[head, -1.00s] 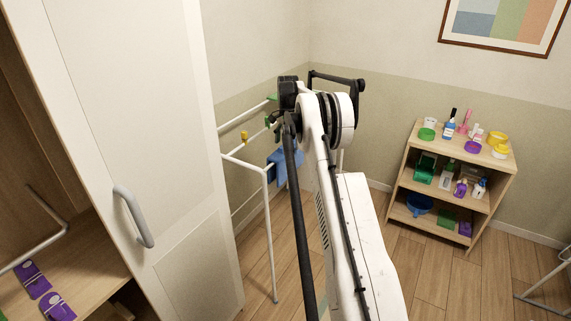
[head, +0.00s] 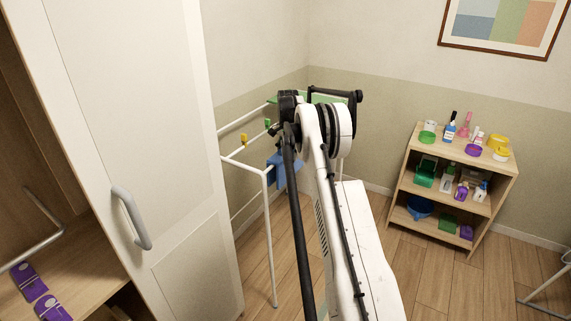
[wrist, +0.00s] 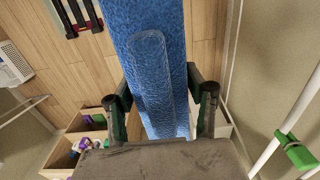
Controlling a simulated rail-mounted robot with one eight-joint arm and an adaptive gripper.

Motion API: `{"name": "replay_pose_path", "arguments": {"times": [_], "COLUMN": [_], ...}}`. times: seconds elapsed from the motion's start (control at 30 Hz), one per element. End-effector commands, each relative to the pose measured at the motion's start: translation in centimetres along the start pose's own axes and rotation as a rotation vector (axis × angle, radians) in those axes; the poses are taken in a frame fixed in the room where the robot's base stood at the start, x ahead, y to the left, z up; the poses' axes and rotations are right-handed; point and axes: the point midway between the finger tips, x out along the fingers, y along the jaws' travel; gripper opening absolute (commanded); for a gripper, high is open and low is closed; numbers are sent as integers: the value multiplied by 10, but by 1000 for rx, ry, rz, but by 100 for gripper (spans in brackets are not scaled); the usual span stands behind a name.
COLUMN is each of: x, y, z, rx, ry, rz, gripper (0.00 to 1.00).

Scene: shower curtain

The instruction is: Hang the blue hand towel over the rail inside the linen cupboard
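The blue hand towel (head: 283,172) hangs at the white drying rack (head: 267,205) in the head view, partly hidden by my arm. In the wrist view the towel (wrist: 150,60) runs as a long blue strip from the top edge down between my fingers. My gripper (wrist: 160,88) has its two dark fingers wide apart, one on each side of the towel; contact is not clear. In the head view the fingers are mostly hidden behind my arm. The linen cupboard (head: 75,245) stands at the left, with a pale metal rail (head: 40,243) inside.
The cupboard's white door (head: 135,120) with its handle (head: 133,218) stands between the cupboard interior and the rack. Purple items (head: 40,290) lie on the cupboard shelf. A yellow peg (head: 244,140) sits on the rack. A wooden shelf unit (head: 447,190) with bottles stands at the right.

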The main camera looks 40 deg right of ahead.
Motion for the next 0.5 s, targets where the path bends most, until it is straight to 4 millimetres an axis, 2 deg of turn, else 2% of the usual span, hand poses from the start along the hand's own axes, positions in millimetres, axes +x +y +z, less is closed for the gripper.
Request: {"name": "replay_pose_path", "arguments": {"times": [0.03,0.33,0.5], "x": [0,0,-2], "y": [0,0,0], "z": [0,0,0], "rx": [0,0,0], "ry": [0,0,0], "rz": [0,0,0], "gripper": [40,0,0]}}
